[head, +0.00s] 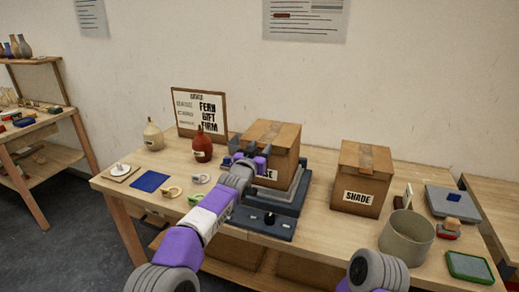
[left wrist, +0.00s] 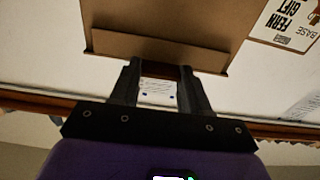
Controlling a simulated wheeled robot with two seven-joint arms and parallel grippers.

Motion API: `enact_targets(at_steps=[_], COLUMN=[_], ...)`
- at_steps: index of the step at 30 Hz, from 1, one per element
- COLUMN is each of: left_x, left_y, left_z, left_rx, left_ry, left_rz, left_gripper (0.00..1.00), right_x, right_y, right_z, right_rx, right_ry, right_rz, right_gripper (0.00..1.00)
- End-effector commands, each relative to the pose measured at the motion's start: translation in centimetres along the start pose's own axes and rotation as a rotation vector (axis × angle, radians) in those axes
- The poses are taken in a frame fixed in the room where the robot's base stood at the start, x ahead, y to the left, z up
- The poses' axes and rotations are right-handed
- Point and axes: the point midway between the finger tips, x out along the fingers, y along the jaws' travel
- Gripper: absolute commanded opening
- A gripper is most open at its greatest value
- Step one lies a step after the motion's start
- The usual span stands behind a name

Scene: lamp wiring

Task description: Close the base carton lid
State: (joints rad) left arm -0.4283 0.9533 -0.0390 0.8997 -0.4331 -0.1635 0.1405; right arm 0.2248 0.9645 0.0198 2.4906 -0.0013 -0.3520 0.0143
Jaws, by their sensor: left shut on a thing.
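The base carton (head: 280,135) is a brown box with a tape strip over its top and a white label on its front, partly hidden by my left arm. It stands on a dark grey stand (head: 290,200). My left gripper (head: 249,150) is at the carton's upper left front edge. In the left wrist view the carton's brown lid panel (left wrist: 160,25) fills the top, and the fingers (left wrist: 157,80) reach its near edge. The jaws are shut on that edge; the exact contact is hard to see. My right gripper is out of view.
The shade carton (head: 362,178) stands closed to the right, with a grey-green pot (head: 406,238) in front. A red bottle (head: 202,145), a cream bottle (head: 153,135) and a sign board (head: 199,110) stand to the left. Bare tabletop shows between the cartons.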

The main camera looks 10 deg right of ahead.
Motion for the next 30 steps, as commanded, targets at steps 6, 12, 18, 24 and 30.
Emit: enact_targets(at_steps=[6, 12, 18, 24, 30], left_x=[0.1, 0.1, -0.3, -2.2, -4.7], left_y=[0.0, 0.1, 0.1, 0.1, 0.1], left_z=[1.7, 1.3, 1.2, 1.2, 1.1], left_rx=[0.002, 0.001, 0.001, 0.002, 0.002], left_ry=[-0.034, -0.028, -0.026, -0.026, -0.026], left_rz=[-0.001, 0.0, 0.002, 0.002, 0.001], left_gripper=[0.72, 0.72, 0.72, 0.72, 0.72], right_x=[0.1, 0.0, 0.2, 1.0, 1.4], right_y=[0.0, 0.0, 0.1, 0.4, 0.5], right_z=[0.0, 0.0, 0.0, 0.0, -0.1], right_rx=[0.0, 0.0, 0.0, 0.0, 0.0], right_ry=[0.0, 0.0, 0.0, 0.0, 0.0], right_rz=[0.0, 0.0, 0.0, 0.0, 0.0], right_gripper=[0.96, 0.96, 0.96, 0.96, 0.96])
